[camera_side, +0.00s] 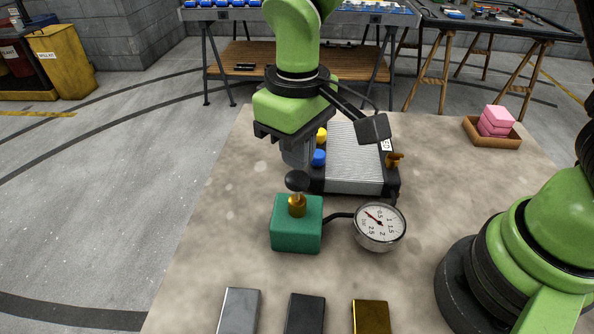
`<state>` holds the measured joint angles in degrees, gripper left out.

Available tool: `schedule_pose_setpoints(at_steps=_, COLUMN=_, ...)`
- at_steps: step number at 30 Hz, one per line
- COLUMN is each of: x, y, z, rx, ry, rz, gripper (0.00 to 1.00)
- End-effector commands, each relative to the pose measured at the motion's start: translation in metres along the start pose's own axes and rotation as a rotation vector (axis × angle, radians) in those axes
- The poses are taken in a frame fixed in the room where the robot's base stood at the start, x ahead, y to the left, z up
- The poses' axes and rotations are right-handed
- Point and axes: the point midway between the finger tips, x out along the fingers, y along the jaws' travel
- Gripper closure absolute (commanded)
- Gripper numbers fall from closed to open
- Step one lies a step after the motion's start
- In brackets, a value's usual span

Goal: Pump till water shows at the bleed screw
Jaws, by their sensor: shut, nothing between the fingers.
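The pump is a green block (297,224) with a brass stem (297,205) and a black ball knob (297,181) on top. My gripper (298,163) is shut and empty, pointing down just above the knob; I cannot tell whether it touches it. A round white gauge (380,226) joins the block by a black hose (338,215); its needle points to the upper left. Behind stands a silver ribbed radiator (357,152), partly hidden by my gripper. A brass fitting (395,159), seemingly the bleed screw, is on its right side; whether it is wet is too small to tell.
Blue (319,158) and yellow (321,135) caps sit at the radiator's left. Silver (239,311), black (305,313) and brass (371,316) blocks lie at the front. Pink blocks (496,121) rest in a brown tray (491,140) at the back right. The table's left is clear.

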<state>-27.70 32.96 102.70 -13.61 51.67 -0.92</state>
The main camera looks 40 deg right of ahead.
Motion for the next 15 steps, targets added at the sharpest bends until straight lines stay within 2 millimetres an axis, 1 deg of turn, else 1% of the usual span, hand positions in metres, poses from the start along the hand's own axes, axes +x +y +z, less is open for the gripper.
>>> schedule_pose_setpoints(at_steps=10, x=0.0005, y=0.0, z=0.0, rx=0.0, ry=0.0, rz=0.0, gripper=1.0)
schedule_pose_setpoints(at_steps=15, x=0.0062, y=0.0, z=0.0001, rx=0.0, ry=-0.002, rz=0.0, gripper=1.0)
